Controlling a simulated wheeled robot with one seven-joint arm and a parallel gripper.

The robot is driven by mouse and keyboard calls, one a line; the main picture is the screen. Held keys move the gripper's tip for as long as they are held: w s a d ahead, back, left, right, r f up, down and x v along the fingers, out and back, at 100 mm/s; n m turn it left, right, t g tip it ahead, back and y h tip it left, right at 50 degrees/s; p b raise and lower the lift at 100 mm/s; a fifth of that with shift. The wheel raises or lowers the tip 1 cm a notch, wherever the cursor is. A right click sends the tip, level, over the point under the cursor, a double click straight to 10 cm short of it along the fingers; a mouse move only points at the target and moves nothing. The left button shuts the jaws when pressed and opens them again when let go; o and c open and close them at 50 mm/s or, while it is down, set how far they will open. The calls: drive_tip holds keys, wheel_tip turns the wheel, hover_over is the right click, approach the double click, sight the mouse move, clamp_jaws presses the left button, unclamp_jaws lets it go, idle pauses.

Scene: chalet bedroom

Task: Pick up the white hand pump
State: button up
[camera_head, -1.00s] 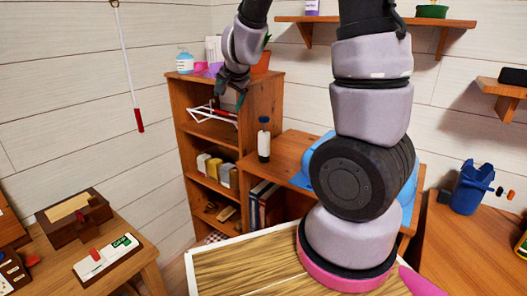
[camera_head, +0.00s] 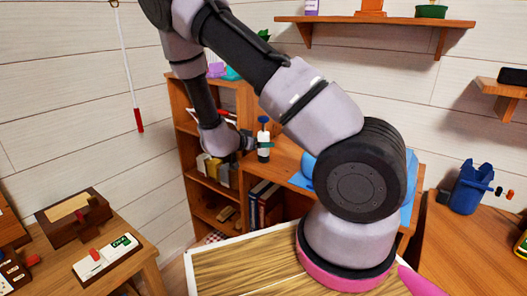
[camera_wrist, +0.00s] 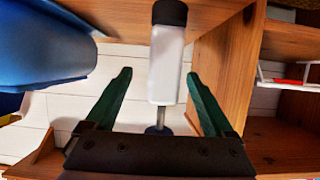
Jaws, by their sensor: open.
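The white hand pump (camera_head: 264,152) stands upright on the wooden desk beside the shelf unit. It has a white body, a dark end and a blue handle on top. In the wrist view, the white pump body (camera_wrist: 166,65) lies between the two green fingers of my open gripper (camera_wrist: 158,75). A gap shows on both sides, so the fingers are not closed on it. The blue handle is partly hidden near the palm.
A large blue object (camera_wrist: 45,45) is close to the left finger in the wrist view; part of it shows on the desk behind my arm (camera_head: 306,165). The wooden shelf unit (camera_head: 190,150) stands just left of the pump, with several items on its shelves.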

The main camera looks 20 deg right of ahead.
drive_tip(key=shift+w+a+x, duration=0.1)
drive_tip(key=shift+w+x, duration=0.05)
drive_tip(key=shift+x, duration=1.4)
drive_tip(key=shift+w+a+x, duration=0.15)
drive_tip(key=shift+w+x, duration=0.05)
drive_tip(key=shift+x, duration=1.35)
clamp_jaws()
